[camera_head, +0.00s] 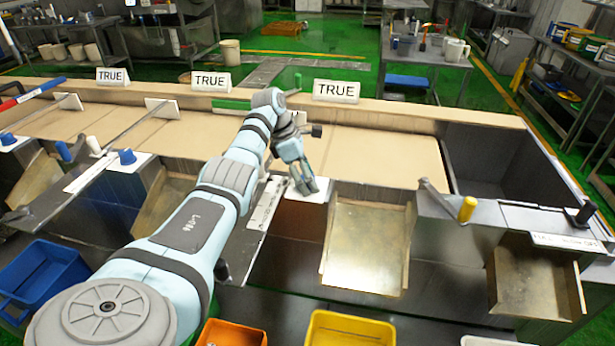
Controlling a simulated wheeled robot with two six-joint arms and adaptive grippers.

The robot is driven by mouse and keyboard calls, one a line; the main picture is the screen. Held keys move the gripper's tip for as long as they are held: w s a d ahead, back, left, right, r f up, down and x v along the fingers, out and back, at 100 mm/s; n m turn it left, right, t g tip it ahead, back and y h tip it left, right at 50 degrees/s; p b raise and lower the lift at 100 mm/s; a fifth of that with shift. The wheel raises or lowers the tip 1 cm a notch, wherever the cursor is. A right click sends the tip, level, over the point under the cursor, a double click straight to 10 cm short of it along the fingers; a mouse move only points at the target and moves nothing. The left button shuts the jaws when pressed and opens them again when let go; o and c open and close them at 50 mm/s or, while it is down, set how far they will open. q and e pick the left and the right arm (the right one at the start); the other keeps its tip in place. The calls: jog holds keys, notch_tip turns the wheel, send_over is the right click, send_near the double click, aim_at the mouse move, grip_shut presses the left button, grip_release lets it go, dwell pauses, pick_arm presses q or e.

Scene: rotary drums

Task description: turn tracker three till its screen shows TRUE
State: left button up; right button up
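Three white screens stand along the back ledge of the drum line: the left one (112,76), the middle one (211,81) and the right one (336,91). Each reads TRUE. A blue knob (127,157) sits on a white-topped block, and another blue knob (8,138) is at the far left. My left gripper (304,186) points down onto a third white-topped block (318,193). Any knob there is hidden by the gripper, and I cannot tell whether its fingers are open or shut. My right gripper is not in view.
A crank with a yellow handle (467,208) and a black knob (578,215) stand at the right. Metal chutes (368,245) slope to the front. Blue (40,275), orange (232,334) and yellow (350,330) bins sit below. The tan deck right of the gripper is clear.

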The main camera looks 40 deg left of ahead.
pick_arm(q)
jog(key=v, duration=1.2)
jog(key=shift+d, duration=0.1)
